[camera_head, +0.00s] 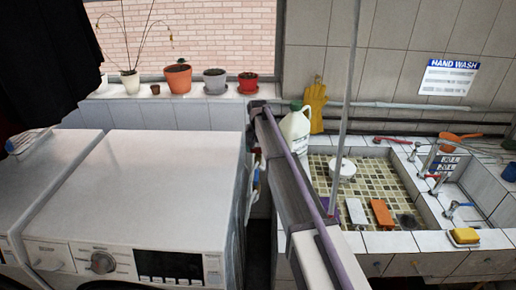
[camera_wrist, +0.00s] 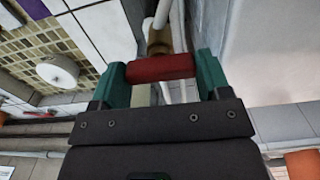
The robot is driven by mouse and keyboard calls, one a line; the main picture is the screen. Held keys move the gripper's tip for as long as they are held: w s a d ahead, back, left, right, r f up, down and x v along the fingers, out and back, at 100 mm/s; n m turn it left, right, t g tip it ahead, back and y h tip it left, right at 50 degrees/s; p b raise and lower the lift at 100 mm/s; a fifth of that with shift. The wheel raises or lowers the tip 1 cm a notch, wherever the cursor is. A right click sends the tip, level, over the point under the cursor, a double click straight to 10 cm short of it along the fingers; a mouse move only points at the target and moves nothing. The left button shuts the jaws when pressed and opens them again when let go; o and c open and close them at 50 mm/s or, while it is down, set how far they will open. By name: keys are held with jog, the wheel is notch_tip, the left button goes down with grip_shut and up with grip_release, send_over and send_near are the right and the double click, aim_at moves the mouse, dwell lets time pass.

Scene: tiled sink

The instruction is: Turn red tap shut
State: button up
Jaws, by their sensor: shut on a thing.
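In the wrist view, the red tap handle (camera_wrist: 160,67) is a short red bar on a brass-coloured tap body (camera_wrist: 158,38). My gripper (camera_wrist: 161,70) has green fingertips, one at each end of the bar, and is shut on it. The bar lies across the view, roughly level. White pipes run beside the tap body. In the head view I cannot make out this handle or my fingertips.
The tiled sink (camera_head: 421,242) is on the right in the head view, with several small taps, a white jug (camera_head: 295,132) and an orange brick (camera_head: 381,213). A white washing machine (camera_head: 170,180) stands left. A narrow gap separates them.

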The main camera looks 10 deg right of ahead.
aim_at(258, 148)
jog(key=o, duration=0.9)
notch_tip(258, 148, up, 11)
jog(key=p, duration=1.1)
jog(key=shift+f, duration=0.1)
